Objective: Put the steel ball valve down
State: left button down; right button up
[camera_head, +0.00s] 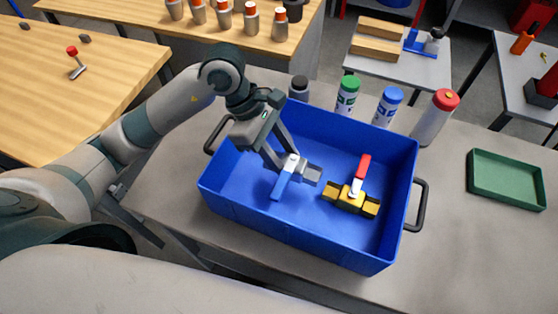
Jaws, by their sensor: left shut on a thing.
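The steel ball valve (312,174) is grey with a blue lever handle and is inside the blue crate (290,236). My left gripper (284,163) reaches down into the crate from above and is shut on the steel valve. Its fingers hide part of the valve body. I cannot tell whether the valve touches the crate floor. A brass valve (350,197) with a red handle lies in the crate to the right of the steel one, apart from it. My right gripper is not in view.
A black-capped bottle (299,88), green-capped (347,95) and blue-capped (387,106) bottles and a red-capped bottle (435,117) stand behind the crate. A green tray (506,180) lies at the right, with clear grey bench between. Another red-handled valve (75,62) is on the wooden table.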

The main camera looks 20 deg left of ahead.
pick_arm(q)
jog(key=shift+w+a+f, duration=0.25)
jog(key=shift+a+f, duration=0.2)
jog(key=shift+a, duration=0.3)
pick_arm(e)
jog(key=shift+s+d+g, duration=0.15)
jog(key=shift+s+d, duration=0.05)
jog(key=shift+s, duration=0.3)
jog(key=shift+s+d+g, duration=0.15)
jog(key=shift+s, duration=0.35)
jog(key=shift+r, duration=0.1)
pick_arm(q)
jog(key=shift+f+p, duration=0.45)
jog(key=shift+f, duration=0.1)
jog(key=shift+f+p, duration=0.4)
jog(key=shift+f, duration=1.05)
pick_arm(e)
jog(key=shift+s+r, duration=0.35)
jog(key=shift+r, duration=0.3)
pick_arm(q)
jog(key=shift+f, duration=0.15)
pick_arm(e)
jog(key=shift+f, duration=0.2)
